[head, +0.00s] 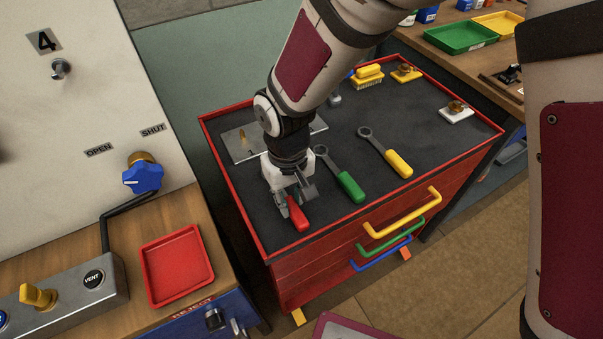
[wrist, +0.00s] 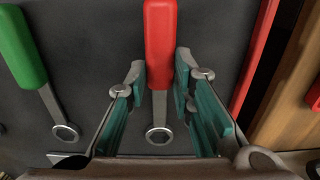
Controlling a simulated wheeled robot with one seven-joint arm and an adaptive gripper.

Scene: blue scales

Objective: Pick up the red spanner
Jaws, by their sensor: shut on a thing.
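The red spanner (head: 298,216) is at the left front of the dark top of the red tool cabinet, its red handle toward the front edge. In the wrist view, its red handle (wrist: 160,45) runs down to a grey shaft and ring end between my fingers. My gripper (head: 288,203) points down over it, and its teal-padded fingers (wrist: 160,80) are on both sides of the handle's lower end, shut on it. My gripper hides most of the shaft in the head view. I cannot tell whether the spanner touches the top.
A green spanner (head: 347,182) and a yellow spanner (head: 390,158) lie to the right. A grey metal plate (head: 240,146) is behind my gripper. A yellow brush (head: 368,77) and small knobbed blocks are farther back. A red tray (head: 176,266) sits on the left bench.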

